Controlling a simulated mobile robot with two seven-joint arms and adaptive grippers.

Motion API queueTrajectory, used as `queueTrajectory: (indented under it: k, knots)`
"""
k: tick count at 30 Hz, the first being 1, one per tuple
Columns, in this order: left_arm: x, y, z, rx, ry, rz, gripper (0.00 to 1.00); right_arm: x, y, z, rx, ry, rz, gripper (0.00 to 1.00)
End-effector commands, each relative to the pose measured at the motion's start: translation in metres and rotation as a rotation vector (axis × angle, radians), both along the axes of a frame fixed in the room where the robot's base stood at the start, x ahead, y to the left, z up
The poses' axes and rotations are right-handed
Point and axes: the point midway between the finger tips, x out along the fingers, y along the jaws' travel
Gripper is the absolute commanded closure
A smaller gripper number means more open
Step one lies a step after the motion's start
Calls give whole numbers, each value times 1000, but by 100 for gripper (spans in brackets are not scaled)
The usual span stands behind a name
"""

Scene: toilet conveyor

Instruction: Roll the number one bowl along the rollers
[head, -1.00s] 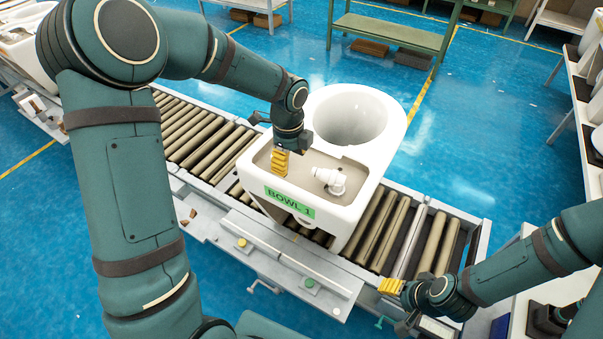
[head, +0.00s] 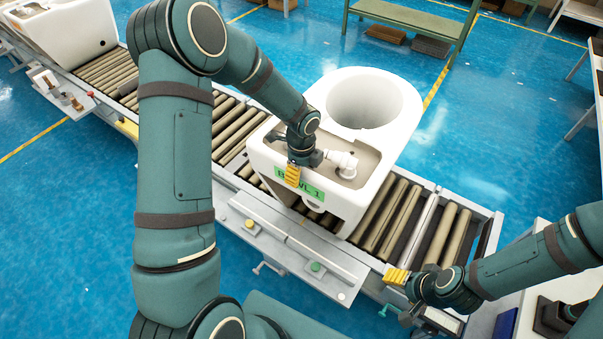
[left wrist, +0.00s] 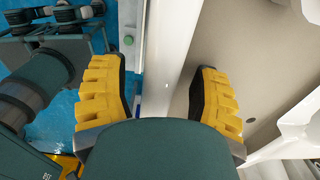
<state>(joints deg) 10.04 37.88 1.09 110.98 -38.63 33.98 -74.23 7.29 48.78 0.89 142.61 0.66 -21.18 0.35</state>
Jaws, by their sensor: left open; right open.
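The white bowl (head: 395,150) with the green "BOWL 1" label (head: 312,192) stands upright on the conveyor rollers (head: 392,215). A white fitting (head: 340,162) sits in its recess. My left gripper (head: 293,175) is at the labelled wall and hides part of the label. In the left wrist view its yellow fingers (left wrist: 160,95) are apart, one on each side of the white wall (left wrist: 167,60); I cannot tell whether they touch it. My right gripper (head: 397,276) is open and empty by the conveyor's near edge, right of the bowl.
A second white bowl (head: 62,30) stands at the far left of the line. The side rail carries a yellow button (head: 249,224) and a green button (head: 316,267). Rollers are bare on both sides of the bowl. A green table (head: 415,15) stands behind.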

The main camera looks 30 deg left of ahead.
Motion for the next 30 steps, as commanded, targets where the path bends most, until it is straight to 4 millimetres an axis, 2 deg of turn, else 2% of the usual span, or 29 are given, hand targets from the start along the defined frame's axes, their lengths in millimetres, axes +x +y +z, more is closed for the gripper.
queueTrajectory:
  k: [3, 12, 17, 18, 26, 30]
  knots:
    - [0, 0, -6, 1, 0, 0, 38, 0, 0, -1, 0, 1, 0, 38]
    - [0, 0, -6, 1, 0, 0, 40, 0, 0, -1, 0, 1, 0, 38]
    - [0, 0, -6, 0, 0, 0, 96, 0, 0, -1, 0, 1, 0, 38]
    - [0, 0, -6, 0, 0, 0, 100, 0, 0, -1, 0, 1, 0, 38]
    - [0, 0, -7, 0, 1, 0, 100, 0, 0, -1, 0, 1, 0, 38]
    - [-2, -7, -7, -1, 2, -2, 100, -1, 0, -3, 0, 1, 1, 38]
